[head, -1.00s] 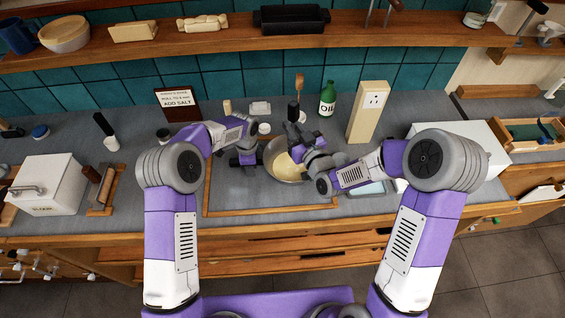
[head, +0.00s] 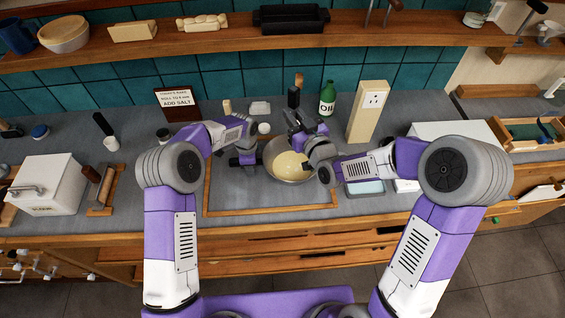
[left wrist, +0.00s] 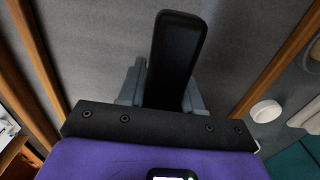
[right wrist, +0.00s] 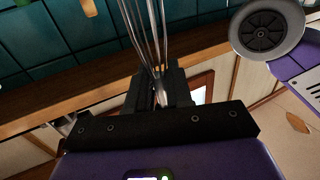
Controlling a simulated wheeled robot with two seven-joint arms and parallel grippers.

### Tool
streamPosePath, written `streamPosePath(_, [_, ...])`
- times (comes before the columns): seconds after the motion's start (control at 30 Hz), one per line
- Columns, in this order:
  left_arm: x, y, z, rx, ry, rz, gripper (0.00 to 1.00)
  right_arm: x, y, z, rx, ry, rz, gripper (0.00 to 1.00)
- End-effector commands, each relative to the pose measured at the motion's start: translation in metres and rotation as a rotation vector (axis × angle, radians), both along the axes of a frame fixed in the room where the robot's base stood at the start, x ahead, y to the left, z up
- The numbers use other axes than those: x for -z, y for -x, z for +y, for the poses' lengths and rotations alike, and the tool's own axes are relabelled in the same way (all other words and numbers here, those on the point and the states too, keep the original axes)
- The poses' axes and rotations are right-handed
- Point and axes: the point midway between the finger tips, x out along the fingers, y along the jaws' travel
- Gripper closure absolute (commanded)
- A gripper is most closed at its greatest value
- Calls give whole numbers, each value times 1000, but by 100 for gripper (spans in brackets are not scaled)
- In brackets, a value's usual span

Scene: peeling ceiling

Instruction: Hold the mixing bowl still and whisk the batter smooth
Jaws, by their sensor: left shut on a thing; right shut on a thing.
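The round metal mixing bowl (head: 310,176) stands on the wood-edged board, with pale yellow batter (head: 290,164) inside. My left gripper (head: 244,158) is at the bowl's left side, shut on a black handle (left wrist: 178,55) that looks to be the bowl's. The bowl itself is out of the left wrist view. My right gripper (head: 300,132) is over the bowl's far right rim. It is shut on the whisk (right wrist: 146,35), whose metal wires run out of the top of the right wrist view.
A green oil bottle (head: 327,98) and a tan outlet post (head: 368,112) stand behind and right of the bowl. A salt sign (head: 176,100) stands at the back left. A light blue tray (head: 365,187) lies at right. The board's front (head: 250,195) is clear.

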Motion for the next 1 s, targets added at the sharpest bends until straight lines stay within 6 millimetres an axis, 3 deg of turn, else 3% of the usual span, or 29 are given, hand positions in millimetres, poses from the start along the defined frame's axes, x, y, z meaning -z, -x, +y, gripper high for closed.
streamPosePath(0.07, [-1, -1, -1, 0, 2, -2, 100, 0, 0, 0, 0, 0, -1, 100])
streamPosePath(0.1, [-1, -1, -1, 0, 2, -2, 60, 0, 0, 0, 0, 0, -1, 100])
streamPosePath(0.27, [-1, 0, 0, 0, 1, -2, 36, 0, 0, 0, 0, 0, -1, 100])
streamPosePath(0.67, [-10, -1, 0, 0, 1, -2, 36, 0, 0, 0, 0, 0, -1, 100])
streamPosePath(1.0, [-78, -1, 0, 0, 2, -5, 36, 0, 0, 0, 0, 0, -1, 100])
